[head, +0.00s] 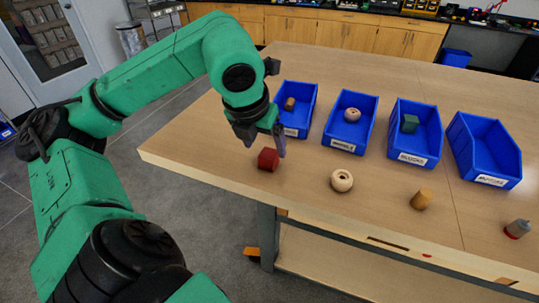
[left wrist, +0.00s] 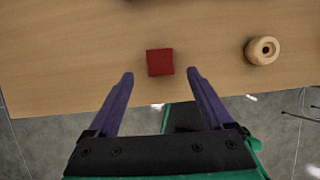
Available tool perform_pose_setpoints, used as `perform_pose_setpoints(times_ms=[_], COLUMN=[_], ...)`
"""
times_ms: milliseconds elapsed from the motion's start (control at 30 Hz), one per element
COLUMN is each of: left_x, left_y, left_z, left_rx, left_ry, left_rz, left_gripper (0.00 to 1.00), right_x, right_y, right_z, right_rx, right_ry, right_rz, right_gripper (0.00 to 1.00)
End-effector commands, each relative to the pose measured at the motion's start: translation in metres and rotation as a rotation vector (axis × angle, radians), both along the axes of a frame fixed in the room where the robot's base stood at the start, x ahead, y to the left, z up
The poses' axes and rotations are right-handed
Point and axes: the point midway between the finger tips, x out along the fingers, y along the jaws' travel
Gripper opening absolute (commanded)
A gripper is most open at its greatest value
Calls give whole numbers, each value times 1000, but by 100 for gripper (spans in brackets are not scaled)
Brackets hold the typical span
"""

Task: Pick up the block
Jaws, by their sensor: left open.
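A red block (head: 268,159) lies on the wooden table near its left front edge in the head view. It also shows in the left wrist view (left wrist: 160,62), top centre, just beyond the fingertips. My left gripper (head: 266,147) hangs over the table beside the block, with the block apart from its fingers. In the left wrist view the two purple fingers (left wrist: 160,76) are spread wide with nothing between them. A green block (head: 410,123) lies in the third blue bin (head: 419,158). My right gripper is out of view.
A wooden wheel (head: 342,180), a tan cylinder (head: 421,199) and a small grey bottle (head: 517,228) stand along the front of the table (head: 300,193). Blue bins stand behind them; the rightmost bin (head: 486,150) is empty. The table's front edge is close to the block.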

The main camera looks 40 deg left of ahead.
Motion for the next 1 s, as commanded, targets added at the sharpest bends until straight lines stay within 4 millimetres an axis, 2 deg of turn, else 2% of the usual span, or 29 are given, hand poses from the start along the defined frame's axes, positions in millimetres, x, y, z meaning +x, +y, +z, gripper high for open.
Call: perform_pose_setpoints(times_ms=[300,533,567,700,767,800,1000], left_x=[24,27,27,27,27,27,26], left_y=[7,8,8,8,8,8,8], left_z=[-45,-50,-50,-49,-49,-49,-49], left_rx=[-1,-1,-1,-1,-1,0,-1], left_ry=[2,-1,-1,-1,-1,-1,-1], left_rz=[1,0,0,0,0,0,0], left_gripper=[85,85,81,28,5,0,0], right_x=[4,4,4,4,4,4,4], right_y=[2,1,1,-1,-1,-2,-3], right_z=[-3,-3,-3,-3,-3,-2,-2], right_rx=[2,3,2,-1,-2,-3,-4], right_ry=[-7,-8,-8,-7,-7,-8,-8], right_rz=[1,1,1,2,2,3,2], right_gripper=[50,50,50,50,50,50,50])
